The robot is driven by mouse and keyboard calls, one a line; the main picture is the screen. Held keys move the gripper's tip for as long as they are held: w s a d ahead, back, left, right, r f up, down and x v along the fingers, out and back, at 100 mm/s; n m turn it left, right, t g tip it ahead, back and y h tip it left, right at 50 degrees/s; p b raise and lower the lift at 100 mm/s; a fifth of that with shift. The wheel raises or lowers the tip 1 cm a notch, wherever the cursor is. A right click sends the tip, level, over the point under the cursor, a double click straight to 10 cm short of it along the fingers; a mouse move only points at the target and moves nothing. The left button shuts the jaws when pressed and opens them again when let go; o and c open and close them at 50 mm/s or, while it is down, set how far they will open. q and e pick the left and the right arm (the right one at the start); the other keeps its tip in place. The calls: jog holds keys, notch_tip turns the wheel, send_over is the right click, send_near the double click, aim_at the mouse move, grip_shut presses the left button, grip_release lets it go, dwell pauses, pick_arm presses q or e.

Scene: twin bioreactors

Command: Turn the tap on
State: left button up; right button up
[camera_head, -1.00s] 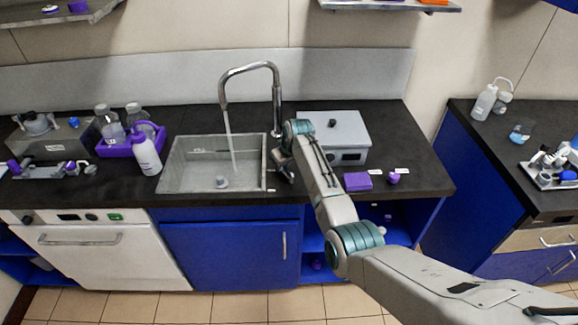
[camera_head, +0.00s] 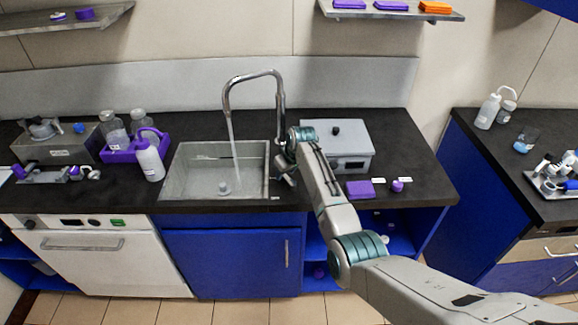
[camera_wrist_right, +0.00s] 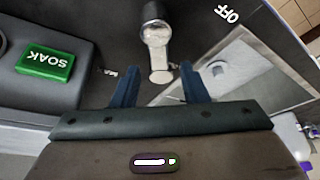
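The tap (camera_head: 281,102) is a chrome arched spout behind the sink (camera_head: 180,185). A thin pale stream of water (camera_head: 235,158) runs from its spout into the basin. In the right wrist view the tap's lever (camera_wrist_right: 158,62) points toward my right gripper (camera_wrist_right: 158,80), with its tip between the two blue fingers. The fingers are apart, with a gap on both sides of the lever. An OFF label (camera_wrist_right: 228,15) lies to the right of the tap, and a small label (camera_wrist_right: 110,71), hard to read, to its left. In the head view my right gripper (camera_head: 285,174) is partly hidden beside the sink. My left gripper is out of view.
A purple tray (camera_head: 122,156) with bottles stands to the left.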

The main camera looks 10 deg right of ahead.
aim_at(294, 184)
jog(key=b+v, duration=0.2)
jog(key=v, duration=0.8)
jog(key=shift+r, duration=0.2)
jog(key=shift+s, duration=0.1)
